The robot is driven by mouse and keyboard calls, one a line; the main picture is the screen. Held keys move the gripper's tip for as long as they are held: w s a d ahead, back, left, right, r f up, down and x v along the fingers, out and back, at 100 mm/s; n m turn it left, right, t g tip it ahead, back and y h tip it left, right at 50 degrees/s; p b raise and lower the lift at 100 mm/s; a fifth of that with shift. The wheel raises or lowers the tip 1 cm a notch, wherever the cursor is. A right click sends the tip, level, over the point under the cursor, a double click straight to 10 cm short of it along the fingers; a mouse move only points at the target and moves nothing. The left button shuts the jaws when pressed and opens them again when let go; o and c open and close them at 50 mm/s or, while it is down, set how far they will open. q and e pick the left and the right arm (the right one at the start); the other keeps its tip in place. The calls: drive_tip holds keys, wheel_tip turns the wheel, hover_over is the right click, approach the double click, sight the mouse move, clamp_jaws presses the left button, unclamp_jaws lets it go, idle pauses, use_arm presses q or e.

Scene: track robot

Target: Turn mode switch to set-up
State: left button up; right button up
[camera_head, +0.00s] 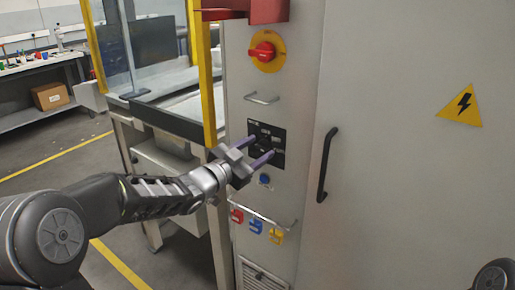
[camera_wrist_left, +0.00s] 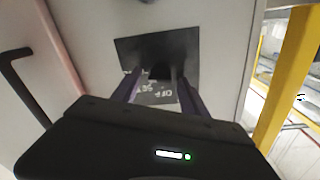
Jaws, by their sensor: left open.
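The mode switch sits on a black square panel (camera_head: 278,133) with white lettering on the front of the grey cabinet. In the left wrist view, the dark switch knob (camera_wrist_left: 160,70) shows on the black panel (camera_wrist_left: 127,48), with partly readable lettering below it. My left gripper (camera_head: 262,148) is open in front of the panel, its two fingers pointing at it. In the left wrist view, the fingers (camera_wrist_left: 158,78) stand on either side of the knob. Whether they touch it, and the knob's exact setting, I cannot tell. My right gripper is out of view.
A red rotary switch on a yellow disc (camera_head: 265,51) and a small metal handle (camera_head: 262,98) are above the panel. A blue button (camera_head: 264,179), a rail (camera_head: 255,214) and coloured padlocks (camera_head: 255,225) are below. A black door handle (camera_head: 327,164) stands to the right.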

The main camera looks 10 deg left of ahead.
use_arm(q)
drive_tip(key=shift+w, duration=0.15)
drive_tip(key=shift+c, duration=0.2)
clamp_jaws()
idle(0.3)
